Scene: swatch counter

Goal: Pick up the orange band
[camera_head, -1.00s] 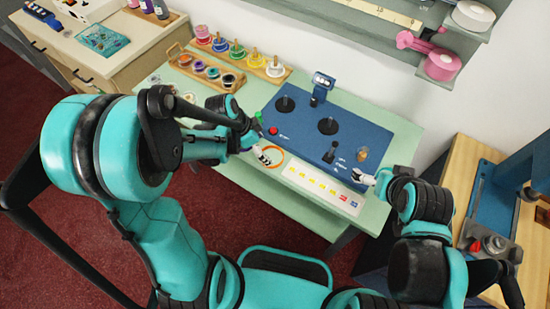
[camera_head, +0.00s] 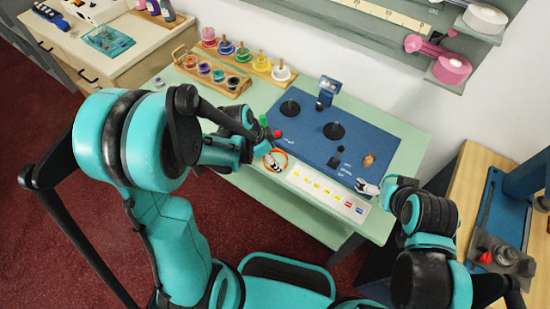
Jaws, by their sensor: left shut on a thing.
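The orange band (camera_head: 287,155) is a thin ring at the front left edge of the blue board, by the left end of the white strip with coloured marks. My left gripper (camera_head: 274,163) is at the band, its pale fingertips inside the ring's outline, and it is shut on the band. Whether the band is lifted off the surface is too small to tell. My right gripper (camera_head: 368,187) is at the right end of the white strip, apart from the band; its finger opening is too small to judge.
The blue board (camera_head: 310,130) carries black discs, a red button (camera_head: 278,134) and an amber piece (camera_head: 369,160). The white strip (camera_head: 327,192) lies along the front. A wooden rack (camera_head: 258,72) of coloured spools stands at the back left. A pink dispenser (camera_head: 452,69) sits on the wall shelf.

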